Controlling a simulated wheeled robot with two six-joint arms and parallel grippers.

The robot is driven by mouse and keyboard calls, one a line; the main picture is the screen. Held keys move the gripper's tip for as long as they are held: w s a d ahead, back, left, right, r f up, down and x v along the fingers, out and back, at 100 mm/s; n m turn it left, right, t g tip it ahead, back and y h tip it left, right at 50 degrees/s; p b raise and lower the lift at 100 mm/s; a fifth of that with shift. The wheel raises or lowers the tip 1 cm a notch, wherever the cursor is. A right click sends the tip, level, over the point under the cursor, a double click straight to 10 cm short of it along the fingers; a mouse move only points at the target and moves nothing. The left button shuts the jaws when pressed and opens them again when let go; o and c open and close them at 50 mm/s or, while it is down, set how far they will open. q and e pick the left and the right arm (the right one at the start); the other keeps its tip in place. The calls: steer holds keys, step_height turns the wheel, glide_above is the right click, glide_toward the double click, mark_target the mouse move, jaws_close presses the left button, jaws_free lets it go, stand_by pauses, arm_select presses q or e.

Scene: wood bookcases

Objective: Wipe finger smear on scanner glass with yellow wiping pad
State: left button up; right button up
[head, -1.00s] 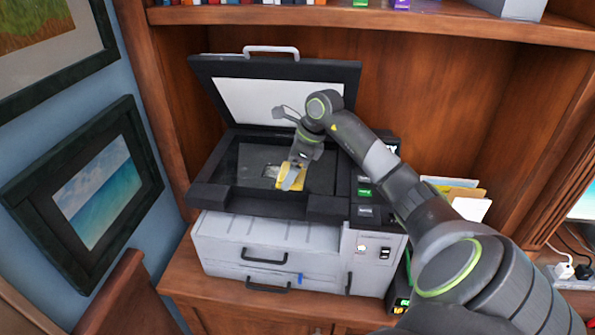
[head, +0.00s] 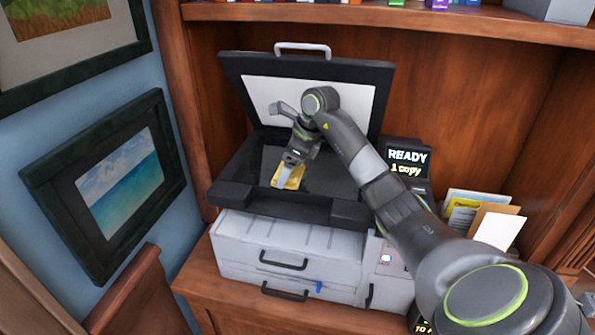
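The scanner (head: 240,203) stands on the wooden shelf with its lid (head: 385,85) raised, showing the lid's white underside. Its dark glass (head: 335,178) faces up. My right gripper (head: 284,180) reaches down over the left part of the glass. It is shut on the yellow wiping pad (head: 295,179), which is at the glass, though exact contact is hard to judge. I cannot make out a finger smear on the visible glass; the gripper and pad hide part of it. My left gripper is not in view.
A display (head: 408,162) reading "READY 1 copy" sits right of the glass. Papers and folders (head: 480,218) stand further right. A bookcase shelf (head: 400,22) runs above the raised lid. Framed pictures hang on the left wall, with a brown chair back (head: 140,295) below.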

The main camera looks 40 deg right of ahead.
steer(key=shift+w+a, duration=0.15)
steer(key=shift+r+p, duration=0.3)
steer(key=shift+r, duration=0.2)
steer(key=shift+r+p, duration=1.1)
steer(key=shift+r, duration=1.4)
steer(key=shift+r+p, duration=0.65)
steer(key=shift+r, duration=1.15)
steer(key=shift+f, duration=0.25)
